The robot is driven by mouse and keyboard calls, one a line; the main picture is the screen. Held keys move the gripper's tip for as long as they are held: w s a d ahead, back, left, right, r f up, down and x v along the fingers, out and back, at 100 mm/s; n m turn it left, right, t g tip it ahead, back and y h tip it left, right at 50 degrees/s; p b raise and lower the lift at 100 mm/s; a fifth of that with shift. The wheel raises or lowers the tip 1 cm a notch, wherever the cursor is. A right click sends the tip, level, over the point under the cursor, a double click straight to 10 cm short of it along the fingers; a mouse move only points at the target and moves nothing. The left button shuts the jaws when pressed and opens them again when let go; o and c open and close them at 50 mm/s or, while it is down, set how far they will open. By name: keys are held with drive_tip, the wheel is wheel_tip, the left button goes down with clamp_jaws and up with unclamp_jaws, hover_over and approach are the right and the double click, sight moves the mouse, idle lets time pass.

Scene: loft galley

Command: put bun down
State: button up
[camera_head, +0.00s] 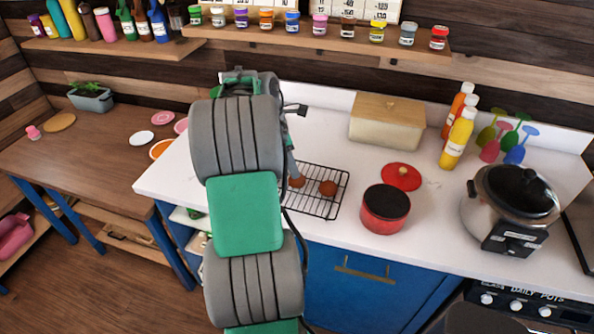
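Two round brown buns show at a black wire cooling rack (322,207) on the white counter. One bun (328,188) sits on the rack, clear of my arm. The other bun (297,181) is at the rack's left end, partly covered by my arm; I cannot tell whether it rests on the rack or is held. My grey and green arm reaches up the middle of the view and hides most of my gripper. A narrow grey part (291,166) beside the left bun may be a finger. Whether the fingers are open or shut is hidden.
A red pot (385,210) and its red lid (401,177) are right of the rack. A bread box (387,122), sauce bottles (457,140) and a large cooker (510,205) stand farther right. A spice shelf (330,39) hangs above.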

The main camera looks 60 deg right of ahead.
drive_tip(key=p+x, duration=0.1)
drive_tip(key=x, duration=0.5)
drive_tip(key=shift+s+f, duration=0.1)
drive_tip(key=shift+f, duration=0.2)
drive_tip(key=shift+a, duration=0.1)
drive_tip(key=shift+c, duration=0.4)
drive_tip(key=shift+r, duration=0.1)
drive_tip(key=c, duration=1.5)
